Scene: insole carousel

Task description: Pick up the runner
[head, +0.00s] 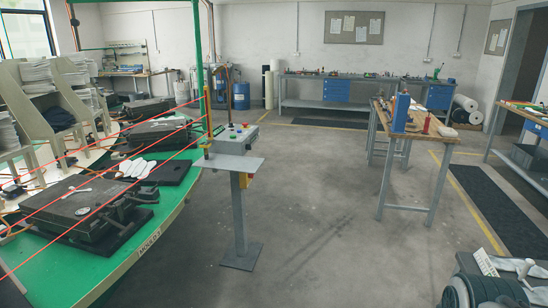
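I cannot single out the runner for sure. A small, thin, pale piece (80,191) lies on top of the nearest closed black mould (62,208) on the green carousel table (150,240), at the left of the head view; it is too small to identify. A pair of white insoles (136,168) lies on a dark plate behind that mould. I cannot make out my gripper in this view.
Red beams cross in front of the moulds beside a green post (201,60). A grey control pedestal (240,205) stands at the table's right edge. A workbench (425,132) stands at the right. Dark gear with pale parts (490,288) fills the lower right corner. The middle floor is clear.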

